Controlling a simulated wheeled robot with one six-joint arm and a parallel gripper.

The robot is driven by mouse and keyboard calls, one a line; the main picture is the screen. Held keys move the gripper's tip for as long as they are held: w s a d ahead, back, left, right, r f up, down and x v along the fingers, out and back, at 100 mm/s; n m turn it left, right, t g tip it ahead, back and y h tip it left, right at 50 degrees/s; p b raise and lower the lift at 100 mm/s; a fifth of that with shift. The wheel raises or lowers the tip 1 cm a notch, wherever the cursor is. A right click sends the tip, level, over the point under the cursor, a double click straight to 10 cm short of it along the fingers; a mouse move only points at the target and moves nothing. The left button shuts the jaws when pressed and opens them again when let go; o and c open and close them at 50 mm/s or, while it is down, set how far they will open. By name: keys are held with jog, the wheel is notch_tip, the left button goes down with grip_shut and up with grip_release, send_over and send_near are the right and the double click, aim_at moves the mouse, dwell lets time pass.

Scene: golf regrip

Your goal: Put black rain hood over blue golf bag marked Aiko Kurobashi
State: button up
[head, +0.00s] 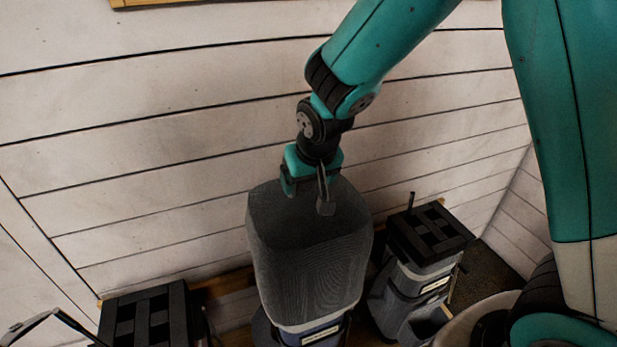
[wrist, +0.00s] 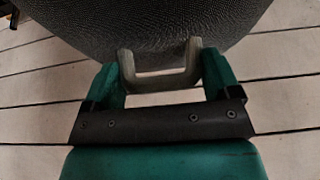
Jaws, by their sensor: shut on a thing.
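The black rain hood (head: 305,260) is a tall dark textured cover in the middle of the head view. It sits over the top of a blue golf bag (head: 308,328), of which only a lower strip with a white label shows. The label's text is too small to read. My gripper (head: 308,192) is at the hood's top and is shut on its grey handle. In the wrist view the handle (wrist: 160,80) lies between my gripper's fingers (wrist: 160,68), against the hood's dark fabric (wrist: 170,25). I cannot tell how far down the hood reaches on the bag's hidden sides.
A grey-blue golf bag (head: 405,295) with a black divided top and white label stands close on the right. Another black divided bag top (head: 145,318) is at the lower left, with a club beside it. A pale plank wall (head: 150,130) rises behind.

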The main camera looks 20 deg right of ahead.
jog(key=shift+f, duration=0.3)
jog(key=o, duration=1.2)
jog(key=shift+c, duration=0.3)
jog(key=p+v, duration=0.7)
jog(key=v, duration=0.3)
dwell(0.5)
